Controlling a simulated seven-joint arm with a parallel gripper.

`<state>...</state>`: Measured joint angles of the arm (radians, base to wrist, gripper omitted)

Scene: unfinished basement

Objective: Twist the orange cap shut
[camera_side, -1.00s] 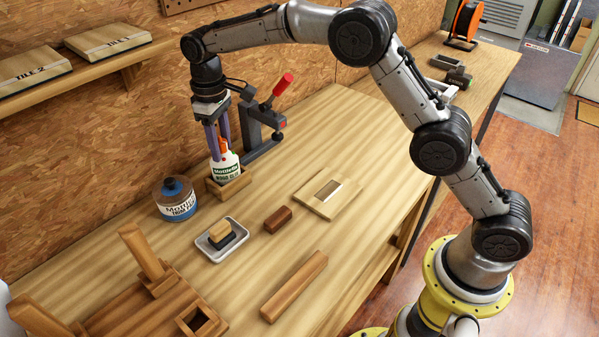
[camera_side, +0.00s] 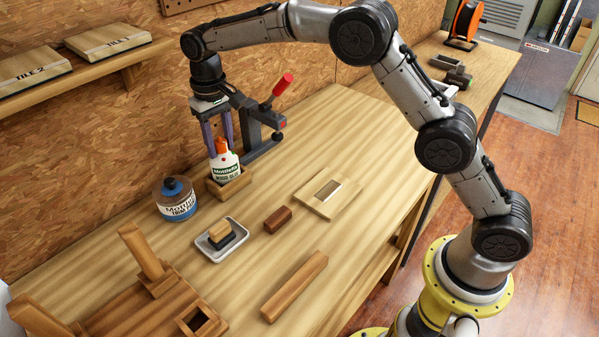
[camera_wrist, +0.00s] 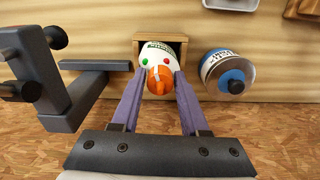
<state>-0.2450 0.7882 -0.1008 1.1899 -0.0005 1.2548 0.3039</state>
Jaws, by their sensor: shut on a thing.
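The orange cap (camera_side: 221,146) sits on top of a white glue bottle (camera_side: 226,166) with a green label. The bottle stands in a small wooden holder (camera_side: 231,189) on the bench. My gripper (camera_side: 221,150) points down over the bottle, its purple fingers on either side of the cap. In the wrist view, the fingertips (camera_wrist: 159,82) are closed in on the orange cap (camera_wrist: 159,79), and the bottle (camera_wrist: 158,56) sits in the square holder (camera_wrist: 181,47). The gripper is shut on the cap.
A clamp with a red handle (camera_side: 265,143) stands close behind, right of the bottle. A blue-lidded jar (camera_side: 177,200) stands to the left. A tray (camera_side: 222,240), dark block (camera_side: 278,219) and long wooden bar (camera_side: 294,286) lie in front. The right bench is mostly clear.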

